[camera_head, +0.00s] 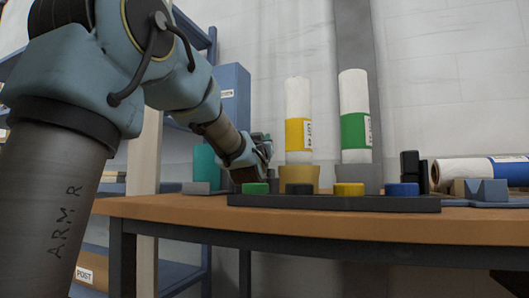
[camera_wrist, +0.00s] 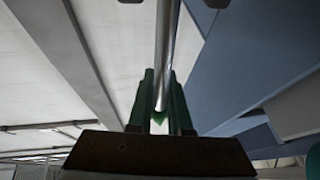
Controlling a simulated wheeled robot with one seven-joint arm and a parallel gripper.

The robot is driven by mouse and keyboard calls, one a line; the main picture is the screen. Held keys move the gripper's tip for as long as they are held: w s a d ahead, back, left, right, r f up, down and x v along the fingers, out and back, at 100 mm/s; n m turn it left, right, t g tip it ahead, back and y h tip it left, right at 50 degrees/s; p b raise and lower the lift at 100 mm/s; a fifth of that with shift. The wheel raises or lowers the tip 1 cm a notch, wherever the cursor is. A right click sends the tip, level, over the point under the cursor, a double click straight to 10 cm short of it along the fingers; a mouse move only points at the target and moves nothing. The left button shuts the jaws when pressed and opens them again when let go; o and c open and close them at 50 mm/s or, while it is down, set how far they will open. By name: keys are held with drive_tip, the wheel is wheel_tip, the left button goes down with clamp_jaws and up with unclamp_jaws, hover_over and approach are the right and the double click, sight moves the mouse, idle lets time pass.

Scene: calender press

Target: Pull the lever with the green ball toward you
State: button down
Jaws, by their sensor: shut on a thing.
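In the wrist view a thin silver rod (camera_wrist: 163,55), which appears to be the lever, runs down from the top edge to between the fingers of my gripper (camera_wrist: 162,105). In the head view my gripper (camera_head: 262,150) is above the left end of the table, left of the yellow-labelled roll. The lever cannot be made out there.
A dark tray (camera_head: 330,203) with several coloured discs lies on the wooden table (camera_head: 200,208). Upright rolls with yellow (camera_head: 298,130) and green (camera_head: 355,130) labels stand behind it. A white roll with a blue band (camera_head: 470,170) lies at right. A blue cabinet (camera_head: 233,95) stands behind my arm.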

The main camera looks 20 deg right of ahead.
drive_tip(key=shift+s+a+r+t, duration=0.15)
drive_tip(key=shift+s+r+t, duration=0.2)
drive_tip(key=shift+r, duration=0.3)
drive_tip(key=c, duration=1.1)
unclamp_jaws()
drive_tip(key=shift+s+a+r, duration=0.1)
drive_tip(key=shift+o, duration=1.2)
drive_tip(key=shift+f, duration=0.3)
wheel_tip(320, 180, up, 10)
drive_tip(key=p, duration=0.2)
drive_tip(key=shift+p, duration=0.35)
